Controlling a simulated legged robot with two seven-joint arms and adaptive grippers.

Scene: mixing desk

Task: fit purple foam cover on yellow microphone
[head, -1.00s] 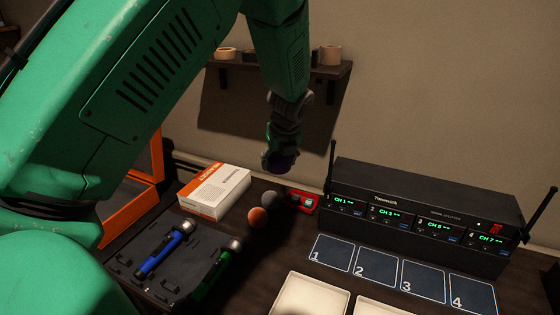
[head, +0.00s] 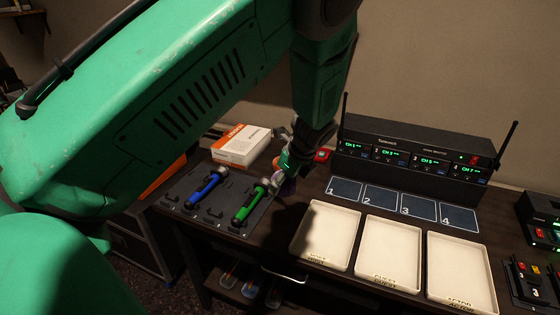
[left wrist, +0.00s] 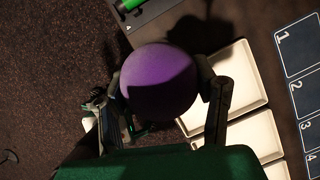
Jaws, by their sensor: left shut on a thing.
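My left gripper (head: 288,178) is shut on the purple foam cover (left wrist: 158,82), a round ball that fills the middle of the left wrist view. I see no yellow microphone in either view. My right gripper cannot be made out.
The blue microphone (head: 206,189) and the green one lie on a dark rack (head: 185,212). Three cream trays (head: 326,236) stand to the right, below numbered pads (head: 380,197). A receiver unit (head: 415,150) stands behind. A white-orange box (head: 242,146) is at the back left.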

